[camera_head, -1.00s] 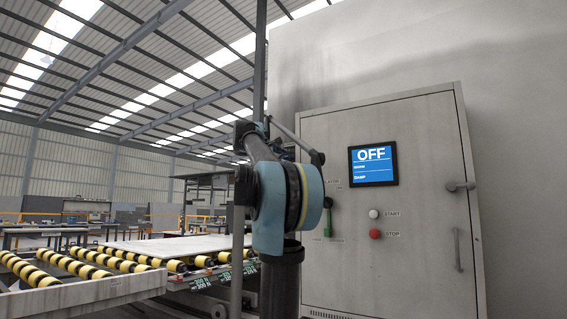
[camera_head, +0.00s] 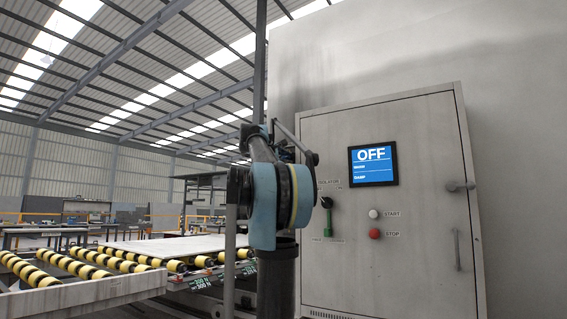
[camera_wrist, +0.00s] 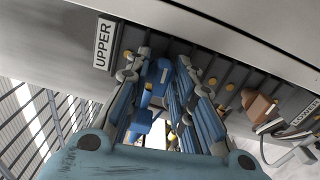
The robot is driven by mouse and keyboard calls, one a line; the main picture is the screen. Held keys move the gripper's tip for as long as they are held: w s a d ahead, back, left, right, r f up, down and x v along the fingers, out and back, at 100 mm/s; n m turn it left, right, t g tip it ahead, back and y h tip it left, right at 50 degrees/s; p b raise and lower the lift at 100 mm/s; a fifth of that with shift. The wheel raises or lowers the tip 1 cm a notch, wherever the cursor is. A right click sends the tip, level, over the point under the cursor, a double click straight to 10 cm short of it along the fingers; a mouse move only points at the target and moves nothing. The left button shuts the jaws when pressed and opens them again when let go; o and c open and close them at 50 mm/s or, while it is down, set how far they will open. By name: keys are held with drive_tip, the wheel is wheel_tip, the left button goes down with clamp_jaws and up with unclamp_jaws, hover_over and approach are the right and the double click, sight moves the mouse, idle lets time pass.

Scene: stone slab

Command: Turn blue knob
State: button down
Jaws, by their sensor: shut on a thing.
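In the wrist view, my gripper (camera_wrist: 168,66) reaches toward a dark panel with its two linked fingers on either side of a blue knob (camera_wrist: 154,78). The knob is a bright blue, lever-like piece nearer the left finger. The gripper is shut on it; the exact contact points are hard to make out. In the head view, my arm stands left of the grey cabinet, and the knob and the fingertips cannot be made out behind it.
The panel carries an UPPER label (camera_wrist: 103,45), a LOWER label (camera_wrist: 303,119) and a brown block-like knob (camera_wrist: 259,105). A roller conveyor (camera_head: 95,263) lies left.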

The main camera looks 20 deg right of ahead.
drive_tip(key=shift+f, duration=0.1)
drive_tip(key=shift+n, duration=0.7)
drive_tip(key=c, duration=1.7)
unclamp_jaws()
drive_tip(key=shift+o, duration=0.2)
drive_tip(key=v, duration=1.2)
drive_tip(key=shift+f, duration=0.1)
